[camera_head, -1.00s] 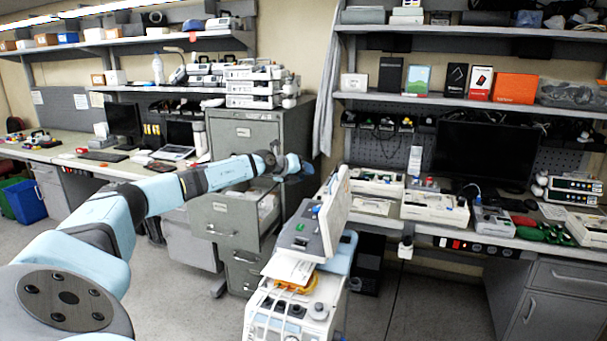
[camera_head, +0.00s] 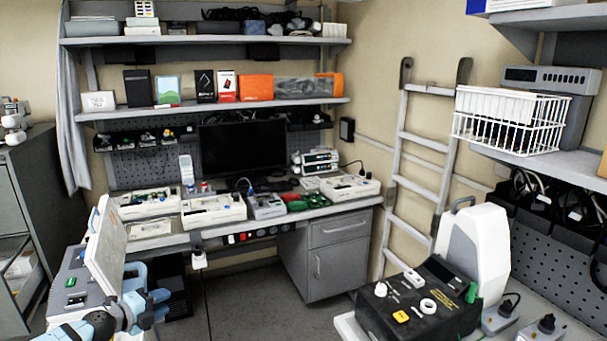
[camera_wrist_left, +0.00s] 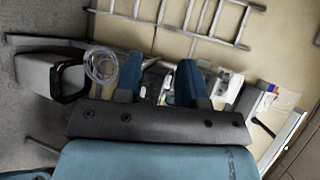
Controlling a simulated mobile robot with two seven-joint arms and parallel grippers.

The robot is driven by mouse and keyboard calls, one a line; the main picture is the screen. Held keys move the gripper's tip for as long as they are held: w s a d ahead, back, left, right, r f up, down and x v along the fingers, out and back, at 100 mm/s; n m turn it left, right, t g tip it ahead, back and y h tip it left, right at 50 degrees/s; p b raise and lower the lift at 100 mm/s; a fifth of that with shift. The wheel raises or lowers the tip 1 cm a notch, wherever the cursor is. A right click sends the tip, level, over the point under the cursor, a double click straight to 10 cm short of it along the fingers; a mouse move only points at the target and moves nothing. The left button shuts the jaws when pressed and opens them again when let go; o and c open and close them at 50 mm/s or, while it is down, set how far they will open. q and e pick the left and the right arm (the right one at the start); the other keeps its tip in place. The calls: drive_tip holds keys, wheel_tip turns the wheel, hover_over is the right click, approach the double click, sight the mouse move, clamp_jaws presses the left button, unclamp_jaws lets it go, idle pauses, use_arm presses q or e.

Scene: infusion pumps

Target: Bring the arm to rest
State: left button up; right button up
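My left gripper (camera_head: 152,302) is low at the left in the head view, in front of the pump unit with the upright white panel (camera_head: 105,245). It is light blue with dark joints. Whether it touches the unit cannot be told. In the left wrist view, its two blue fingers (camera_wrist_left: 160,84) stand apart, and I see no object held between them. The wrist view looks at the room tilted sideways. My right gripper is in neither view.
A workbench (camera_head: 345,207) with white devices and a dark monitor (camera_head: 243,146) stands behind. A grey ladder (camera_head: 422,150) leans at the wall. A black device (camera_head: 415,305) stands front right. Grey floor (camera_head: 262,300) between is clear. A grey cabinet (camera_head: 28,200) is at left.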

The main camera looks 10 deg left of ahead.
use_arm(q)
drive_tip(key=s+d+f+n, duration=0.5)
drive_tip(key=s+d+f, duration=0.15)
drive_tip(key=d, duration=0.25)
drive_tip(key=s+d+f+n, duration=0.5)
drive_tip(key=s+d, duration=0.3)
drive_tip(key=d, duration=0.2)
drive_tip(key=s+d+f+n+g+y, duration=0.1)
drive_tip(key=s+d+n, duration=0.3)
drive_tip(key=s, duration=0.6)
drive_tip(key=s+d+f+n+g+y, duration=0.1)
drive_tip(key=s+d+n, duration=0.3)
drive_tip(key=s, duration=0.7)
drive_tip(key=f+n, duration=0.1)
drive_tip(key=n, duration=0.1)
drive_tip(key=shift+f+n+g+y+p, duration=0.3)
drive_tip(key=shift+n+y, duration=0.1)
